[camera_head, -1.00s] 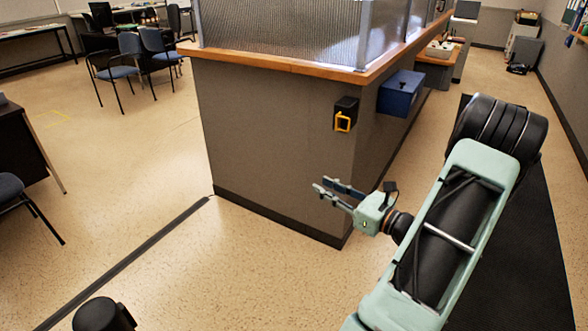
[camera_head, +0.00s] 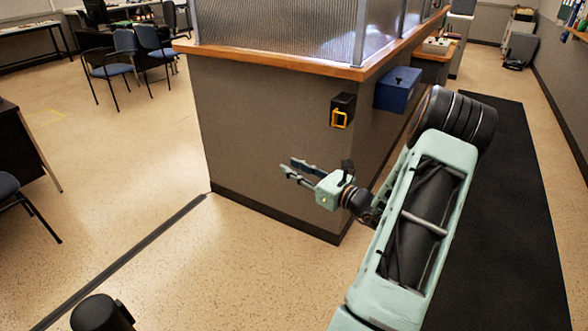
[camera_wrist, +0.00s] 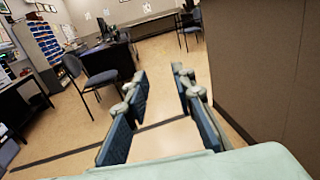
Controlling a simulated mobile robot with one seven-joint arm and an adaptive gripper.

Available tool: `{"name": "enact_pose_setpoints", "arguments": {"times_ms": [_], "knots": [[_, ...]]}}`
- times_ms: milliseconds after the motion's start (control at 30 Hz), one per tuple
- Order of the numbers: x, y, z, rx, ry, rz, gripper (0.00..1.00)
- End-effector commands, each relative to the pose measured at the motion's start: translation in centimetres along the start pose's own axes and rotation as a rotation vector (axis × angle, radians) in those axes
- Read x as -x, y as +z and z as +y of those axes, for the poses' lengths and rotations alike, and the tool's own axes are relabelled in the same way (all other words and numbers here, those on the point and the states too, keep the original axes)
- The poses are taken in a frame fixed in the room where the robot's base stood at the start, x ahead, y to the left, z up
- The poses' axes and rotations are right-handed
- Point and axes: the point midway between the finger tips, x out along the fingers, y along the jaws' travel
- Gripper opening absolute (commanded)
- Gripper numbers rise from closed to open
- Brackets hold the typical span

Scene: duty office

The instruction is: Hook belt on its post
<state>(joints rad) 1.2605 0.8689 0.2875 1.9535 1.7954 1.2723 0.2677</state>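A small black unit with a yellow loop-shaped end (camera_head: 340,117), likely the belt in its housing, is fixed to the grey side of the counter near its corner. A black rounded top (camera_head: 100,313), perhaps the post, shows at the lower left edge; the rest of it is cut off. My gripper (camera_head: 288,168) is in front of the counter's grey panel, lower and to the left of the yellow end. In the wrist view my gripper (camera_wrist: 159,78) has its two blue-padded fingers apart with nothing between them. Neither belt nor post shows in the wrist view.
The grey counter (camera_head: 265,160) with a wooden top stands close beside my gripper. A blue box (camera_head: 397,90) is mounted on its right side. A dark strip (camera_head: 130,255) crosses the floor. Chairs (camera_head: 108,68) stand at the back left. The floor at the left is mostly clear.

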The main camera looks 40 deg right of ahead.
Motion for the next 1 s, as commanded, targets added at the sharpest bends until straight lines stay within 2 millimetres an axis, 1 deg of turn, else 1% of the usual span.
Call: {"name": "enact_pose_setpoints", "arguments": {"times_ms": [67, 200, 267, 300, 700, 767, 900, 933, 1000], "knots": [[0.01, 0.00, 0.01, 0.000, 0.000, 0.000, 0.24], [0.02, -0.01, 0.02, 0.000, 0.000, 0.000, 0.08], [0.02, -0.01, 0.02, 0.000, 0.000, 0.000, 0.02], [0.02, 0.00, 0.02, 0.000, 0.000, 0.000, 0.00], [0.03, 0.00, 0.02, 0.000, 0.000, 0.000, 0.00], [0.03, 0.00, 0.02, 0.000, 0.000, 0.000, 0.06], [0.03, 0.00, 0.02, 0.000, 0.000, 0.000, 0.22], [0.03, 0.00, 0.02, 0.000, 0.000, 0.000, 0.24], [0.03, 0.00, 0.02, 0.000, 0.000, 0.000, 0.24]]}}
